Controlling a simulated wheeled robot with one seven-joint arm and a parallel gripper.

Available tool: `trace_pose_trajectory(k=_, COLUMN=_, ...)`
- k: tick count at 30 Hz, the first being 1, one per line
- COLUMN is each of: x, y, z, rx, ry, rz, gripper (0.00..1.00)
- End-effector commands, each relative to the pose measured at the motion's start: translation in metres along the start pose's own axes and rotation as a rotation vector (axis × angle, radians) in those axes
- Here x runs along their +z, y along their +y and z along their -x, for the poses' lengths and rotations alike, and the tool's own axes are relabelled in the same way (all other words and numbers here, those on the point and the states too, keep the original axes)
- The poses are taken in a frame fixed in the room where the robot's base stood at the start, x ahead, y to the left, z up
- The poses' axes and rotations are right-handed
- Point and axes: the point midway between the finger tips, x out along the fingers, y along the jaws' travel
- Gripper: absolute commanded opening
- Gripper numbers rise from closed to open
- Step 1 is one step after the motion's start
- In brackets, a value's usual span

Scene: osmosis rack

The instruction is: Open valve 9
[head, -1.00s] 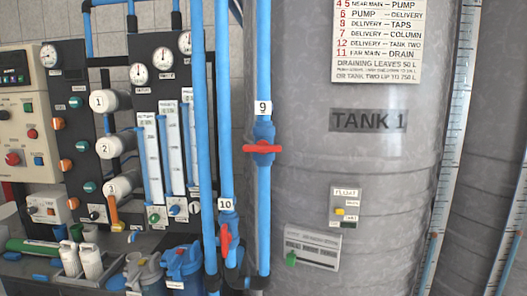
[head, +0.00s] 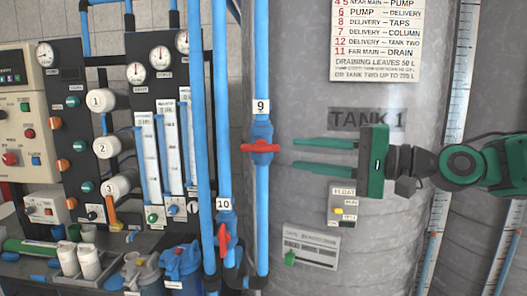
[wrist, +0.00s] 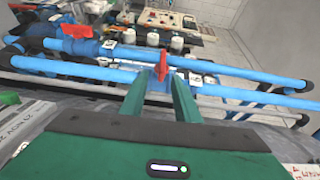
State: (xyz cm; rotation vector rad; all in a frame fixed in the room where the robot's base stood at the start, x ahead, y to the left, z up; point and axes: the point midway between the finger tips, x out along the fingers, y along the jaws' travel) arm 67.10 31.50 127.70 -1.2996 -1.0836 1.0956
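Valve 9 has a red handle (head: 260,147) lying crosswise, level, on a vertical blue pipe (head: 262,205) in front of the tank. Its label "9" (head: 261,106) sits just above. My green gripper (head: 293,155) comes in from the right at about handle height. Its two fingers are apart and empty, with tips a short way right of the handle. In the wrist view, the red handle (wrist: 162,67) shows beyond and between the open fingertips (wrist: 159,83), seen nearly end-on. I see no contact.
Valve 10 with its red handle (head: 223,240) is on the neighbouring pipe, lower left. A grey tank (head: 300,60) stands close behind, with a float box (head: 343,207) below my gripper. A gauge and flowmeter panel (head: 150,90) is at left.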

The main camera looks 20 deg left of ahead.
Motion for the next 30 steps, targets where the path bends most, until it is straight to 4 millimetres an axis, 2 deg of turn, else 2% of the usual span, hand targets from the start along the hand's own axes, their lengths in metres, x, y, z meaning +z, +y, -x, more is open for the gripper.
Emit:
trace_pose_trajectory(k=5, x=0.004, y=-0.004, z=-0.017, rx=-0.012, ry=-0.013, rz=-0.009, gripper=0.29)
trace_pose_trajectory(k=18, x=0.004, y=-0.003, z=-0.089, rx=-0.009, ry=-0.012, rz=-0.006, gripper=0.29)
trace_pose_trajectory(k=24, x=0.004, y=-0.004, z=-0.106, rx=-0.009, ry=-0.01, rz=-0.007, gripper=0.29)
trace_pose_trajectory(k=30, x=0.004, y=-0.004, z=-0.11, rx=-0.01, ry=-0.009, rz=-0.007, gripper=0.29)
